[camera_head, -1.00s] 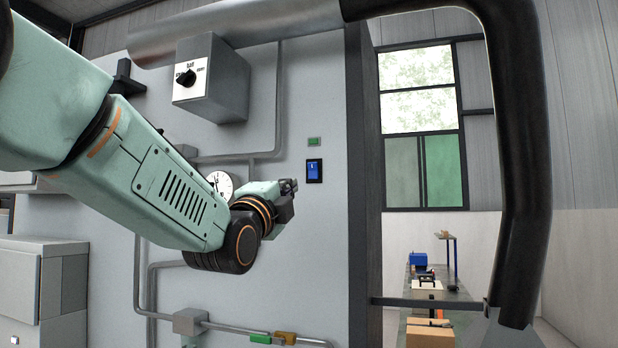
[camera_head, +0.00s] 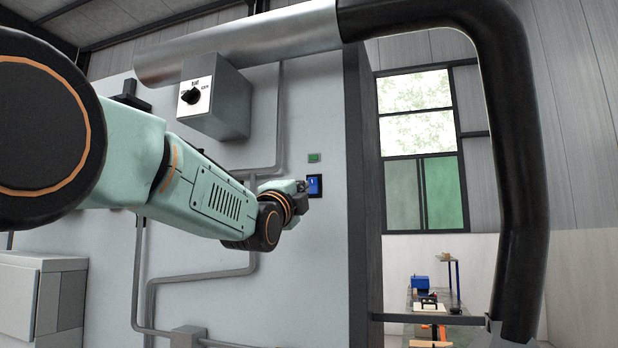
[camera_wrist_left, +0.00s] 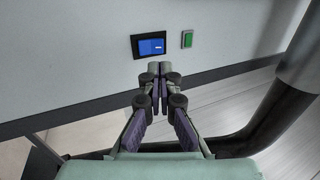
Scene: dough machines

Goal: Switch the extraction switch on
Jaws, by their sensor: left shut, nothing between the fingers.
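The extraction switch is taken to be the blue rocker (camera_head: 314,185) in a black frame on the grey wall panel. It also shows in the left wrist view (camera_wrist_left: 151,46), just beyond the fingertips. My left gripper (camera_head: 302,187) is beside the switch's left edge in the head view. In the left wrist view my left gripper (camera_wrist_left: 159,66) has its fingers together with nothing between them, a little below the switch. I cannot tell whether the fingertips touch it. My right gripper is not in view.
A small green indicator (camera_head: 314,157) sits above the switch. A grey box with a black dial (camera_head: 190,96) is at upper left. A large black duct (camera_head: 520,170) curves down at the right. Conduits (camera_head: 140,280) run along the panel.

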